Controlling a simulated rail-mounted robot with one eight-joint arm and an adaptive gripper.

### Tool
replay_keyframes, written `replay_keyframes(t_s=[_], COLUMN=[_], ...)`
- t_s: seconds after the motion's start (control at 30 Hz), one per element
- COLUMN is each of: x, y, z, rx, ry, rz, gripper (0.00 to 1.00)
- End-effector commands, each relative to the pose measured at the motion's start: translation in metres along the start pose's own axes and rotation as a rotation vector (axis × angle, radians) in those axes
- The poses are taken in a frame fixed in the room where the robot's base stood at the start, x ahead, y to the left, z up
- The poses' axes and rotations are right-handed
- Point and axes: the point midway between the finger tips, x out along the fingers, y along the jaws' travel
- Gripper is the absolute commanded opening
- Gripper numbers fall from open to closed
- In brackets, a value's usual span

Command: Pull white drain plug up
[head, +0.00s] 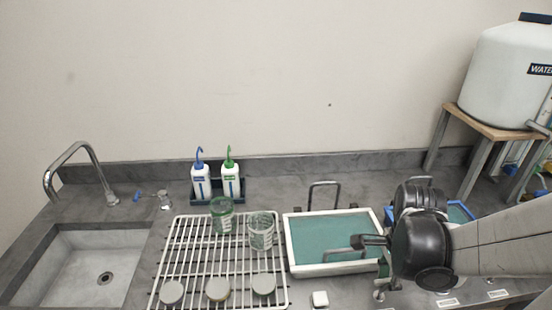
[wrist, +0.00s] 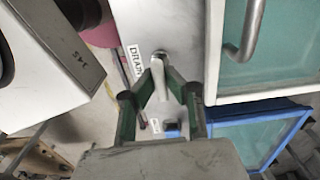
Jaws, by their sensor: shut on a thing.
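In the wrist view, my gripper (wrist: 161,72) has its green-padded fingers closed around a small pale upright piece, the white drain plug (wrist: 161,85). The fingers partly hide the plug. A label reading DRAIN (wrist: 134,61) lies just left of it on a pale surface. In the head view, my gripper (head: 383,272) is mostly hidden below my black wrist, by the right front corner of the white-rimmed tray. I cannot tell from these views how high the plug stands.
The white-rimmed tray (head: 306,271) with teal content and metal handles is close beside my gripper. A blue-rimmed tray (wrist: 262,161) lies on the other side. A white drying rack (head: 181,252) with jars stands left, then a sink (head: 62,262). A water tank (head: 505,80) stands back right.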

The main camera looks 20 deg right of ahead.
Motion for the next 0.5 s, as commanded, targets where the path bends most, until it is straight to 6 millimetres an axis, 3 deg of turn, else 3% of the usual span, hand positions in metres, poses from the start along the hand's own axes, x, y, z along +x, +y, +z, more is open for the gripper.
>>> replay_keyframes(t_s=[0.03,0.1,0.23,0.5], x=[0.0002,0.0003,0.0003,0.0015], y=[-0.0001,-0.0001,0.0000,0.0000], z=[0.0000,0.0000,0.0000,0.0000], rx=[0.000,0.000,0.000,0.000], ry=[0.000,0.000,0.000,0.000], rz=[0.000,0.000,0.000,0.000], gripper=[0.00,0.15,0.30,0.30])
